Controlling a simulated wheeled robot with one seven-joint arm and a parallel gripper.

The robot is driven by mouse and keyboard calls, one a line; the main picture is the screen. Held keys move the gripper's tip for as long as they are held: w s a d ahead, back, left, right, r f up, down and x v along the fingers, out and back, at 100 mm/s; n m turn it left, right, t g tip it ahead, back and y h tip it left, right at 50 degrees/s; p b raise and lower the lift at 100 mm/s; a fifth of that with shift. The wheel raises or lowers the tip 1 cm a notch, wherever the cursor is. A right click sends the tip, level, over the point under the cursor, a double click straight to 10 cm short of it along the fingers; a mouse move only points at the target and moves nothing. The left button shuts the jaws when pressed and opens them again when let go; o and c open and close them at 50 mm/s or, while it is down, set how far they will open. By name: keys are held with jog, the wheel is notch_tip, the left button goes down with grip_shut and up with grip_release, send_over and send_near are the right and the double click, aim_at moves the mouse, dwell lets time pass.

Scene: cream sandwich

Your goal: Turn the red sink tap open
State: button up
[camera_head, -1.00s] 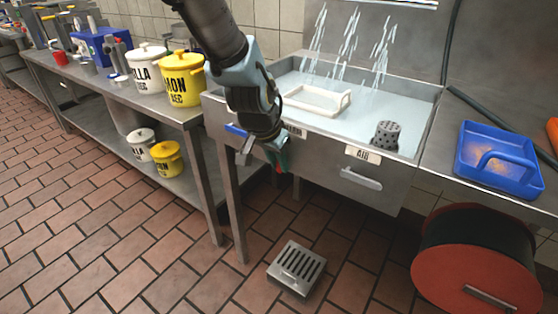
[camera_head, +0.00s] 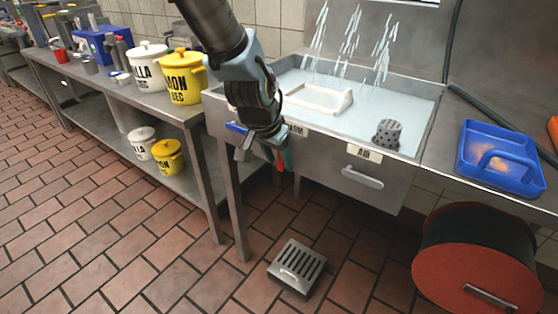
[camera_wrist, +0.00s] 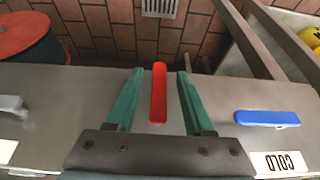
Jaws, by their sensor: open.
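The red tap handle (camera_wrist: 158,92) stands out from the sink's front panel in the wrist view and points away from me. My gripper (camera_wrist: 158,80) is open, with one green finger on each side of the red handle and a gap on both sides. In the head view my gripper (camera_head: 277,160) is at the sink's left front, and the red handle is mostly hidden behind it. The blue tap handle (camera_wrist: 267,118) lies sideways to the right in the wrist view, above a COLD label (camera_wrist: 278,163).
The sink basin (camera_head: 405,85) holds water, a white tray and a grey perforated cup (camera_head: 387,134). A pale handle (camera_head: 362,178) sits on the panel under an AIR label. A blue tray (camera_head: 500,185) is on the right counter.

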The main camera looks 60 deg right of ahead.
jog(key=v, duration=1)
jog(key=w+a+r+n+t+y+p, duration=0.15)
jog(key=w+a+n, duration=0.25)
jog(key=w+a, duration=0.65)
jog(key=w+a+r+n+y+p, duration=0.1)
jog(key=w+a+r+n+p, duration=0.25)
jog(key=w+a, duration=0.7)
jog(key=w+a+r+n+y+p, duration=0.1)
jog(key=a+n+p, duration=0.3)
jog(key=a, duration=2.3)
jog(key=r+n+y, duration=0.1)
jog(key=n, duration=0.4)
jog(key=shift+a+r+p, duration=0.2)
jog(key=shift+r+p, duration=0.05)
jog(key=shift+p, duration=0.1)
jog(key=shift+w+d, duration=0.1)
jog(key=shift+w, duration=0.05)
